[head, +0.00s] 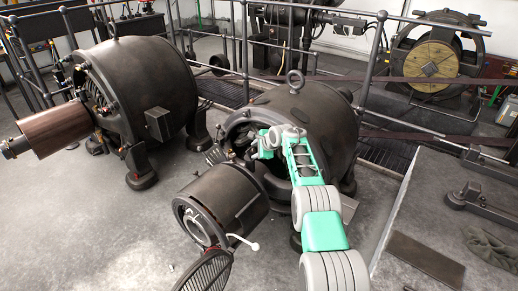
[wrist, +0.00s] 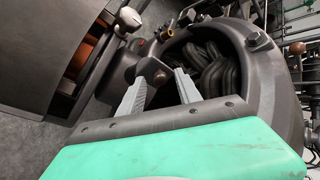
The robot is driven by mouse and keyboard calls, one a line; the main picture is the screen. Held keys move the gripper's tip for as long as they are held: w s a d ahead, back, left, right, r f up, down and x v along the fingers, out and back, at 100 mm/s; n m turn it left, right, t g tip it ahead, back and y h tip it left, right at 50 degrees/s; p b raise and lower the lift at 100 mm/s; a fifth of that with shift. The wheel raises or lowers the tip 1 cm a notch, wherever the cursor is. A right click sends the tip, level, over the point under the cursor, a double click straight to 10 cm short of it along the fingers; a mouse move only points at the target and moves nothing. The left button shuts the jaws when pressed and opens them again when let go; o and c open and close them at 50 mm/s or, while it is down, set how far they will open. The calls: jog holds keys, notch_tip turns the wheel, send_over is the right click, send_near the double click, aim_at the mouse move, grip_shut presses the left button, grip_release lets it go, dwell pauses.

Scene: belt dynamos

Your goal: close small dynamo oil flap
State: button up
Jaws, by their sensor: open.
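The small dynamo (head: 320,115) stands in the middle of the head view, a dark rounded machine with a lifting ring on top. My gripper (wrist: 161,76) is open at its open end, with two grey fingers apart. A dark bearing arm with a bolt-like knob (wrist: 158,77) shows between and just beyond the fingertips; I cannot tell whether they touch. My arm hides this area in the head view.
Dark coils (wrist: 215,65) lie inside the round housing, right of the fingers. A drum (head: 222,200) and white-handled lever (head: 243,241) stand in front of the dynamo. A larger dynamo (head: 135,90) is at left. Railings (head: 365,65) run behind; open floor lies at front left.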

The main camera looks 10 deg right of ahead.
jog(key=p+v, duration=0.1)
jog(key=v, duration=0.6)
jog(key=shift+s+r, duration=0.15)
jog(key=shift+r, duration=0.05)
